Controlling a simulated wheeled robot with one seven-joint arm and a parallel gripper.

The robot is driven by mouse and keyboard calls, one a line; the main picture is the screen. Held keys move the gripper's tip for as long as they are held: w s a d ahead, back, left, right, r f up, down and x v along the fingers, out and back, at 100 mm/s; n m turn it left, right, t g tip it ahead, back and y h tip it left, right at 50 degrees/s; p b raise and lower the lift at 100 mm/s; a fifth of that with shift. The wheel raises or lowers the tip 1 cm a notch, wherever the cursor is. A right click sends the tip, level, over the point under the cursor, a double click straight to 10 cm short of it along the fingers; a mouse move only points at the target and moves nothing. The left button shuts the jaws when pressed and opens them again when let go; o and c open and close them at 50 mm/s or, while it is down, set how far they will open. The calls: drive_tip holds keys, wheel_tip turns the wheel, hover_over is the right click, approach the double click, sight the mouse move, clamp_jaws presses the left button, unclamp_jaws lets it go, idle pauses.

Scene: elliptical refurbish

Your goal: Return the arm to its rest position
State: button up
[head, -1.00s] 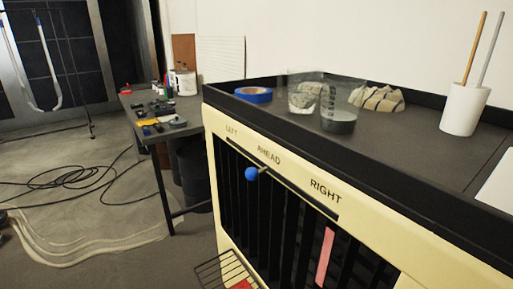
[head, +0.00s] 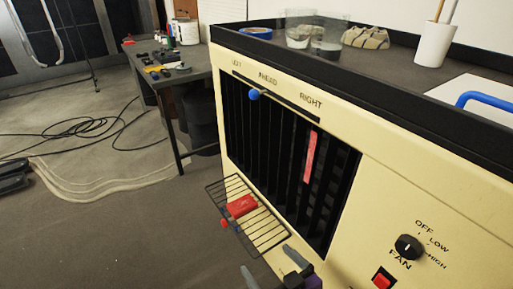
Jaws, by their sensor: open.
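My gripper (head: 277,277) shows at the bottom edge of the head view, its dark fingers spread apart with nothing seen between them. It is in front of the cream unit (head: 390,180), just below and right of a wire rack (head: 262,238). A red block (head: 242,206) sits on that rack. The rest of my arm is out of the picture.
The unit's front has a blue-knobbed lever (head: 254,94) near AHEAD, a fan dial (head: 409,246) and a red switch (head: 383,280). Glass jars (head: 328,38) and a white pot (head: 433,45) stand on top. A dark table (head: 190,77) stands behind; cables lie left. Floor at lower left is clear.

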drive_tip(key=s+d+r+m+t+h, duration=0.5)
drive_tip(key=s+d+r, duration=0.1)
drive_tip(key=s+d, duration=0.5)
drive_tip(key=s+d+r+g+h, duration=0.1)
drive_tip(key=s+d, duration=0.2)
drive_tip(key=s, duration=0.8)
drive_tip(key=s+d+r+g+h, duration=0.1)
drive_tip(key=s+d, duration=0.2)
drive_tip(key=s, duration=0.8)
wheel_tip(320, 180, up, 20)
drive_tip(key=p, duration=1.9)
drive_tip(key=shift+w+a+f+m, duration=0.15)
drive_tip(key=shift+w+m, duration=0.15)
